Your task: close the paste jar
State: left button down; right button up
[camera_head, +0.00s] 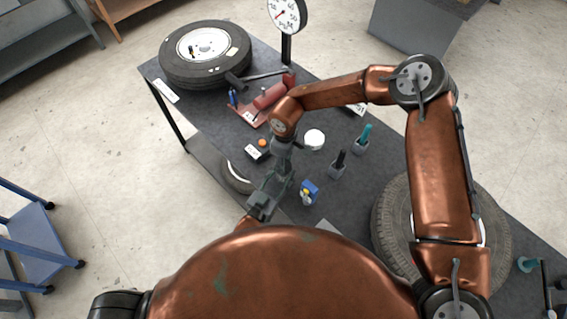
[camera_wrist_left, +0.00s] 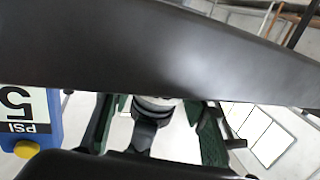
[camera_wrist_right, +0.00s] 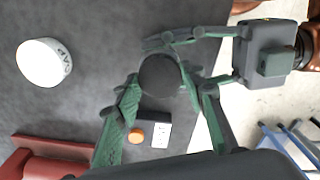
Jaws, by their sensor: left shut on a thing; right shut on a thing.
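A dark round piece (camera_wrist_right: 160,76), which looks like the jar's lid seen from above, sits between the fingers of my right gripper (camera_wrist_right: 157,90) in the right wrist view. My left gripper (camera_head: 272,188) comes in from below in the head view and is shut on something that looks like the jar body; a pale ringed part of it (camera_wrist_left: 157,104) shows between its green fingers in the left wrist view. The two grippers meet above the table. Whether lid and jar touch cannot be told. A white cylinder (camera_wrist_right: 43,62) with lettering stands apart on the table; it also shows in the head view (camera_head: 314,139).
The dark table (camera_head: 330,110) holds a red jack-like tool (camera_head: 262,101), a blue PSI block (camera_head: 309,192), a small orange-topped item (camera_head: 262,143), and black and teal handled tools (camera_head: 338,164). A wheel (camera_head: 205,54) lies at the back left, another tyre (camera_head: 390,225) at right.

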jog(key=shift+s, duration=0.1)
jog(key=o, duration=0.7)
jog(key=shift+r, duration=0.1)
jog(key=shift+r, duration=2.2)
jog(key=shift+c, duration=0.4)
